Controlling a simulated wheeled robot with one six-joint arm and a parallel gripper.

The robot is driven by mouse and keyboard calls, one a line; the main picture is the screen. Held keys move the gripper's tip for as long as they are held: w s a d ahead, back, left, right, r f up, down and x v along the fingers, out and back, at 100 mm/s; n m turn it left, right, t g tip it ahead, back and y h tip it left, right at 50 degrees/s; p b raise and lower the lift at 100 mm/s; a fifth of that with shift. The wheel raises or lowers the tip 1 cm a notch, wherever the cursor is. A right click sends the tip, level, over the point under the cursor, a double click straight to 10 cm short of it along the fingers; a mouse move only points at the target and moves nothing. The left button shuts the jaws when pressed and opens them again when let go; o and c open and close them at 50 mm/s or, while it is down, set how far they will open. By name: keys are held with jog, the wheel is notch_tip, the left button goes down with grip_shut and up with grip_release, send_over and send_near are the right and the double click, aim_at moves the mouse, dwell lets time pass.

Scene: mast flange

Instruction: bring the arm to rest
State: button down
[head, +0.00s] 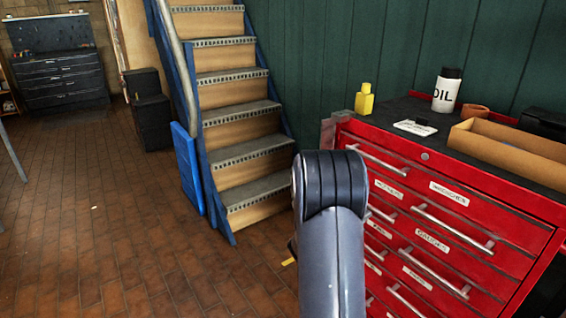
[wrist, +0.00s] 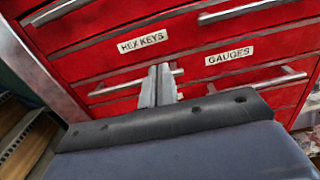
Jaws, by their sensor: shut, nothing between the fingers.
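My arm rises in the middle of the head view, in front of the left end of the red tool chest (head: 450,215). My gripper is hidden behind the arm in that view. In the wrist view my gripper (wrist: 158,72) shows with its two grey fingers together and nothing between them. The fingers point toward the chest's drawer fronts (wrist: 185,55), near drawers labelled HEX KEYS and GAUGES. I cannot tell how far the fingertips are from the drawer handle behind them.
On the chest stand a yellow bottle (head: 364,99), a white OIL container (head: 446,92), a white card (head: 414,128) and an open cardboard box (head: 505,146). Stairs (head: 236,140) with a blue side rise behind my arm. The brick floor (head: 100,220) at left is largely clear.

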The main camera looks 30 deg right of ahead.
aim_at(399, 195)
jog(key=shift+d, duration=0.1)
jog(key=d, duration=0.9)
jog(key=w+d, duration=0.1)
jog(key=d, duration=0.3)
jog(key=shift+d, duration=0.2)
jog(key=shift+a+r, duration=0.1)
